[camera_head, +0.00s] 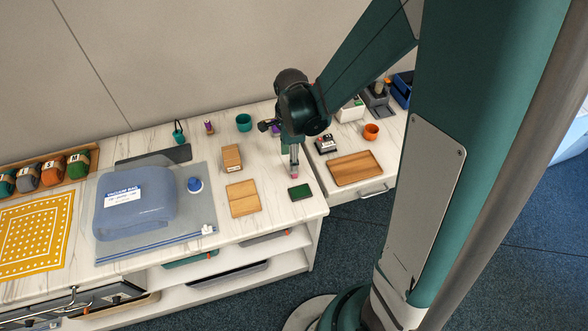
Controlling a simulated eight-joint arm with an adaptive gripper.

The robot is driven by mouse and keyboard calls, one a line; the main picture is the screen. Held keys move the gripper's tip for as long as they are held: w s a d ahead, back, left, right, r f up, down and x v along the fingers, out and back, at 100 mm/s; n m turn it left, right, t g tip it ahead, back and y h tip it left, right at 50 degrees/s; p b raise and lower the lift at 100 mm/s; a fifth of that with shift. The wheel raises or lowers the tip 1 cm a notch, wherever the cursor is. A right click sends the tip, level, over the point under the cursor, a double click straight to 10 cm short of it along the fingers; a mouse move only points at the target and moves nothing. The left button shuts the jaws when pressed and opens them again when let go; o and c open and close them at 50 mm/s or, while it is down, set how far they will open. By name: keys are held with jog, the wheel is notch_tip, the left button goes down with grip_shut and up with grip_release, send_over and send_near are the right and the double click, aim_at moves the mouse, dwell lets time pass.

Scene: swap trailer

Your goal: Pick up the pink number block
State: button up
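My gripper (294,167) points straight down over the white tabletop, near its right end. A small pink thing, which looks like the pink number block (295,175), shows right at the fingertips. It is too small to read a number on it. The fingers and arm hide part of it. I cannot tell whether the fingers are closed on it or only around it, nor whether it touches the tabletop.
A green block (300,192) lies just in front of the gripper. A wooden board (243,198) and a wooden block (231,157) are to the left. A teal cup (244,122) stands behind. A wooden tray (355,168) is on the right-hand surface, beside an orange cup (371,131).

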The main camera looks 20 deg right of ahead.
jog(key=shift+f, duration=0.35)
jog(key=shift+f, duration=0.1)
jog(key=shift+s+d+f+b, duration=0.1)
jog(key=shift+d+f+b, duration=0.1)
jog(key=shift+f, duration=1.05)
jog(key=shift+s+d+f+b, duration=0.1)
jog(key=shift+f+b, duration=0.1)
jog(key=shift+f, duration=1.05)
jog(key=c, duration=0.9)
